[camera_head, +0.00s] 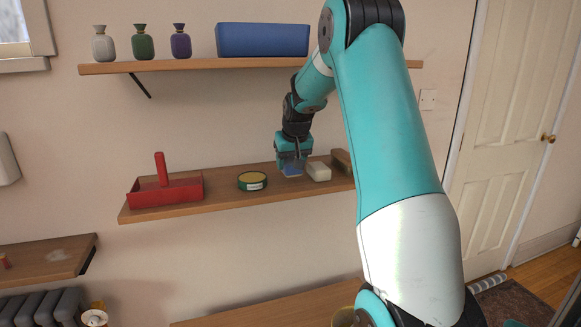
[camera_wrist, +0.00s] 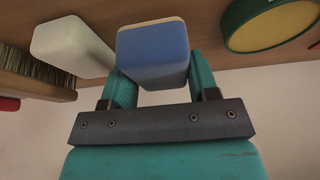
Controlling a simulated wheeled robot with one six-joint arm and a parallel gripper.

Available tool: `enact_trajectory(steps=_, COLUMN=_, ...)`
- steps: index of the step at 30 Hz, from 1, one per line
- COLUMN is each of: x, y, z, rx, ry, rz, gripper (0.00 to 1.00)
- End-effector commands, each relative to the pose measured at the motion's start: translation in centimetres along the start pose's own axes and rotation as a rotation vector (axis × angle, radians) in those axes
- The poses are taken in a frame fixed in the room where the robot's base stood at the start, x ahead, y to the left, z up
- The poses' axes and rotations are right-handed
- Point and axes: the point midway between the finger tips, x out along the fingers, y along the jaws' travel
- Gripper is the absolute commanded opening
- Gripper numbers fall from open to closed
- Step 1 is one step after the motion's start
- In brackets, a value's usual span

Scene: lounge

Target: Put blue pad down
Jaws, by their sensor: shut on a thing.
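The blue pad (camera_head: 292,171) is a small block with a blue face and a pale layer, at the middle wall shelf (camera_head: 230,200). My gripper (camera_head: 292,160) points down at the shelf and is shut on the pad. In the wrist view the pad (camera_wrist: 152,48) sits between the two teal fingers (camera_wrist: 158,85). It is at or just above the shelf board; I cannot tell if it touches.
A white block (camera_head: 319,171) lies close right of the pad, with a brown brush (camera_head: 342,160) beyond it. A green and yellow round tin (camera_head: 252,181) stands left, then a red tray with a handle (camera_head: 166,190). An upper shelf (camera_head: 200,65) holds several bottles and a blue box (camera_head: 262,40).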

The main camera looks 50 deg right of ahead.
Motion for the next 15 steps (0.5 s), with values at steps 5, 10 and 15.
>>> enact_trajectory(steps=5, x=1.9, y=0.0, z=0.6, rx=0.000, ry=-0.004, rz=0.000, gripper=0.32)
enact_trajectory(steps=10, x=2.4, y=0.0, z=0.6, rx=0.000, ry=0.000, rz=0.000, gripper=0.32)
enact_trajectory(steps=15, x=2.6, y=0.0, z=0.7, rx=0.000, ry=-0.001, rz=0.000, gripper=0.32)
